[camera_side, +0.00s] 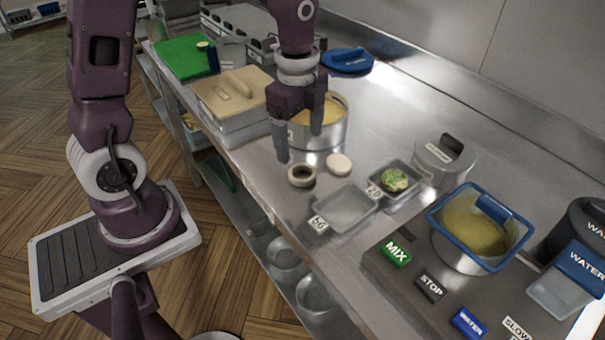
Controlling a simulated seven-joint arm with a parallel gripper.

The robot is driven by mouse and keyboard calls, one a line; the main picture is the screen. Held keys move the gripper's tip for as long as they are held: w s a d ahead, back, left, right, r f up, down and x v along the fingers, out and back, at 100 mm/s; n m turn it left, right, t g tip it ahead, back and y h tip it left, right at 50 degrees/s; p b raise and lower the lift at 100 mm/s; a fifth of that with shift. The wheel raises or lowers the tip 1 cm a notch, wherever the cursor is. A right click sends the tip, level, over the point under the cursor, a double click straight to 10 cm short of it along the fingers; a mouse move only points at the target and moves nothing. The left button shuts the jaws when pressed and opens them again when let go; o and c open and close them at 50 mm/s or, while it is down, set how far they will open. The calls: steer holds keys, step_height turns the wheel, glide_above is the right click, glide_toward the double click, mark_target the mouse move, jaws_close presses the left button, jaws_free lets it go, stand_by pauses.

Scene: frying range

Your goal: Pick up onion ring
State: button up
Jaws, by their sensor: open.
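The onion ring (302,176) is a small pale ring with a dark inner side. It lies on the steel counter, beside a round whitish disc (339,164) to its right. My gripper (299,142) hangs above and slightly behind the ring, fingers pointing down. Its fingers are apart, with nothing visible between them. The left fingertip ends just above and left of the ring. I cannot tell the exact height gap between the fingertips and the counter.
A metal pot (336,134) stands right behind my gripper. A lidded beige container (235,98) is at the left. An empty tray (343,209) and a tray with green food (395,181) lie to the right. A mixer bowl (466,238) and labelled buttons sit front right.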

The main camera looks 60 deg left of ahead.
mark_target(303, 167)
steer(key=shift+m, duration=0.7)
steer(key=f, duration=0.6)
steer(key=w+f, duration=0.1)
steer(key=f, duration=0.2)
steer(key=shift+a+f, duration=0.15)
steer(key=shift+a, duration=0.15)
steer(key=c, duration=1.1)
